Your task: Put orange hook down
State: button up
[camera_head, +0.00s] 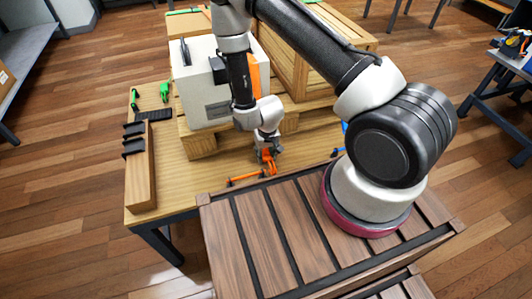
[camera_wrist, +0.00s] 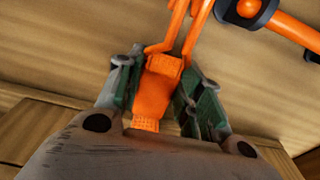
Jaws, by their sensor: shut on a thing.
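My gripper (camera_head: 267,157) is low over the front part of the wooden table (camera_head: 160,190). In the wrist view my gripper (camera_wrist: 162,92) has its two green-grey fingers closed on either side of the orange hook (camera_wrist: 156,88). The hook's body sits between the fingers, and its two thin prongs stretch away past the fingertips. The hook (camera_head: 269,169) shows only small beneath the gripper in the head view. Whether it touches the table I cannot tell.
An orange bar with black ends (camera_head: 245,178) lies on the table close by the gripper. A white box (camera_head: 207,90) stands on a wooden pallet behind, beside a wooden crate (camera_head: 290,60). Green hooks (camera_head: 164,92) and a wooden beam with black brackets (camera_head: 141,170) are at left.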

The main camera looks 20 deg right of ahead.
jog(key=shift+f, duration=0.25)
jog(key=o, duration=0.8)
